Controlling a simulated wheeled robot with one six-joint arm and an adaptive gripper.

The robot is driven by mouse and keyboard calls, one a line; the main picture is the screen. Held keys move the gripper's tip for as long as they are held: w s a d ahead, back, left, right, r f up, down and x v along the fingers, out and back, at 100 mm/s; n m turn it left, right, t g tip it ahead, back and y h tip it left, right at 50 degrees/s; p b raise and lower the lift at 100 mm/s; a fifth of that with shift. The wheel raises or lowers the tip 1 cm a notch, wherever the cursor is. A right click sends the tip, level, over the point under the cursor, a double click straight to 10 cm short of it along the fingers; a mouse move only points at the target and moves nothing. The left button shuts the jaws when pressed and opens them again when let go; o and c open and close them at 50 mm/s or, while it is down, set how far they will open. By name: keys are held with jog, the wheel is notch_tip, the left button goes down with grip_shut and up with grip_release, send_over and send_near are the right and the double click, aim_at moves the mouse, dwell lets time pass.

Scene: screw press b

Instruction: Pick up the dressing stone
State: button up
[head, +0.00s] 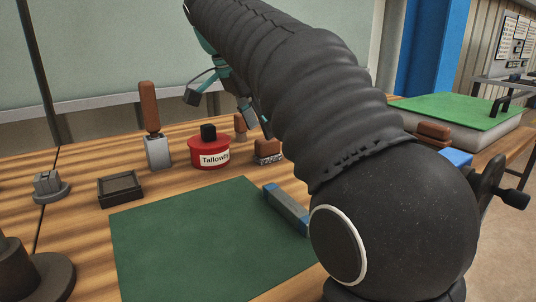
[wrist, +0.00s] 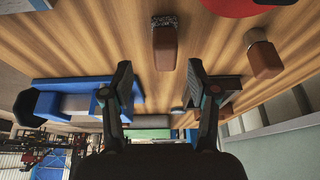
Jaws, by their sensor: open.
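No block is labelled as the dressing stone, so I cannot tell for certain which it is. One bar-shaped candidate is the blue-and-grey block (head: 287,208) on the right edge of the green mat (head: 190,255). My gripper (head: 228,112) hangs above the back of the table near the red tin. In the wrist view my gripper (wrist: 158,77) has its dark finger pads wide apart, with nothing between them. A brown-topped brush (wrist: 165,46) lies ahead of the fingers.
The red tin (head: 209,153) stands behind the mat, with the brush (head: 268,151) right of it. A wooden-handled tool (head: 150,115) stands upright at left. A grey metal piece (head: 49,187) sits farther left. My arm hides much of the right side. The mat's middle is clear.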

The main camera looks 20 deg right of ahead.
aim_at(267, 141)
jog(key=shift+w+b+x, duration=0.15)
jog(key=shift+b+x, duration=0.15)
jog(key=shift+x, duration=1.05)
jog(key=shift+w+b+x, duration=0.2)
jog(key=shift+b+x, duration=0.1)
jog(key=shift+x, duration=1.05)
jog(key=shift+d+r, duration=0.1)
grip_shut()
